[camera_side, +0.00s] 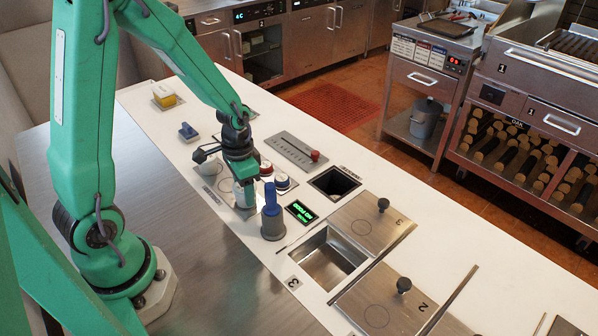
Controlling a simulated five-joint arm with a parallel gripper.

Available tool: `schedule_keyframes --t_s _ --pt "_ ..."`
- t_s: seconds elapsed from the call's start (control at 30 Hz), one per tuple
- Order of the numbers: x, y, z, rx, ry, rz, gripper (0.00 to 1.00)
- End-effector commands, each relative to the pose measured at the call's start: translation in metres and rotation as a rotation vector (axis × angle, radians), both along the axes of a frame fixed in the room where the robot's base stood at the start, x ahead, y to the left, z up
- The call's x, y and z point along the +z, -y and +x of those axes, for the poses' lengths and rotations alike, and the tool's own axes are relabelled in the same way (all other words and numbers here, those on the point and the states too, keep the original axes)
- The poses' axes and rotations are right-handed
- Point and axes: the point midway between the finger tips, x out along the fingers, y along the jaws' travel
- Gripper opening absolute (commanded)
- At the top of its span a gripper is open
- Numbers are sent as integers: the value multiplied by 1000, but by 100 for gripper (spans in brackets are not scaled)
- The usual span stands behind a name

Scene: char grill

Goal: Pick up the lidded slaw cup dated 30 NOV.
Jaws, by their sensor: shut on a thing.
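My gripper (242,176) points down over the white counter and is shut on a small pale cup (244,196). The gripper covers the cup's top, and its date cannot be read. I cannot tell whether the cup touches the surface below it.
A grey holder with a blue top (271,222) and a small green-lit display (301,211) stand close in front on the right. A square dark opening (335,182) and an open steel well (328,258) lie farther right. A yellow-and-white block (164,97) is at the far left.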

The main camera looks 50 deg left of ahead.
Motion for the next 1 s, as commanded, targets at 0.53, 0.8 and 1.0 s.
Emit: schedule_keyframes --t_s 0.53,0.8,1.0 --pt "23 0 1 0 4 1 28" --pt "59 0 1 0 6 1 28" --pt "84 0 1 0 5 1 28"
